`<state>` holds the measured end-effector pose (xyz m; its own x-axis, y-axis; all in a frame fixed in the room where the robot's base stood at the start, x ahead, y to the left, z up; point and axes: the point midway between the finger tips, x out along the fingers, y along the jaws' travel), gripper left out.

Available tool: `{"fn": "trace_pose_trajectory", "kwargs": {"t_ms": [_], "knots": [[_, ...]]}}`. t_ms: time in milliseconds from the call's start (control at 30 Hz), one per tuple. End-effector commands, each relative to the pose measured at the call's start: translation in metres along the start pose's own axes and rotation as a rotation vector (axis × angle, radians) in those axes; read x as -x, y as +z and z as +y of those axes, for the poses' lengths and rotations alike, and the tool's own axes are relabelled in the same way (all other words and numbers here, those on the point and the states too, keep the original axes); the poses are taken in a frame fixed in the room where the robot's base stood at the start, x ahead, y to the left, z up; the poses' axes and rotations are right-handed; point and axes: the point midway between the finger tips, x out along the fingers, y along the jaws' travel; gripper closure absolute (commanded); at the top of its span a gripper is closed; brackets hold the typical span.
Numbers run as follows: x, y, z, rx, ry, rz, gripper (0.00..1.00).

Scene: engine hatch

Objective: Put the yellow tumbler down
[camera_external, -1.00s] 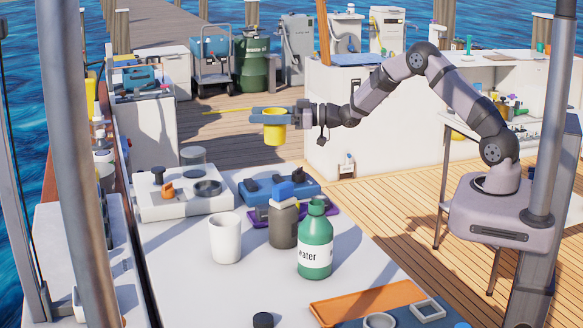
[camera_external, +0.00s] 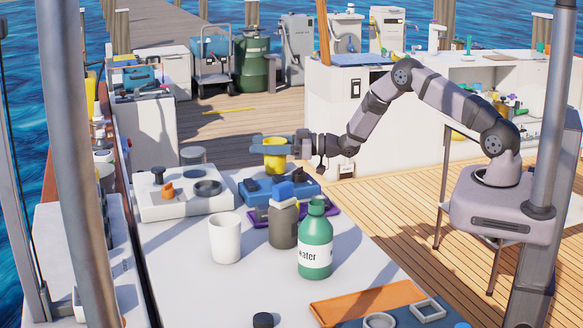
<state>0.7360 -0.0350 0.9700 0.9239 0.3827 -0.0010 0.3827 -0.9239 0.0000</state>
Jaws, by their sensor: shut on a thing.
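The yellow tumbler (camera_external: 274,163) is held upright in my gripper (camera_external: 268,143), whose jaws are shut around its upper part. The tumbler is at the far side of the white table (camera_external: 190,262), by the back edge of a blue case (camera_external: 262,191). Its lower end shows just above the case in the picture. I cannot tell whether it touches anything there.
A white stove-like unit (camera_external: 184,200) sits left of the blue case. A white cup (camera_external: 225,238), a grey bottle (camera_external: 283,224) and a green water bottle (camera_external: 315,243) stand nearer. An orange tray (camera_external: 366,300) lies at the front right. The table's left front is clear.

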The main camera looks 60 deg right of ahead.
Motion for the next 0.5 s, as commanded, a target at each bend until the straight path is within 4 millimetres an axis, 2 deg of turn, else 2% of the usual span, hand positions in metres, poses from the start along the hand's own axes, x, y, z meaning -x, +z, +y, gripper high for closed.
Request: {"fn": "trace_pose_trajectory", "kwargs": {"t_ms": [467, 500], "knots": [[0.0000, 0.0072, 0.0000, 0.000, 0.000, 0.001, 0.68], [0.0000, 0.0065, 0.0000, 0.000, 0.000, 0.001, 0.41]]}}
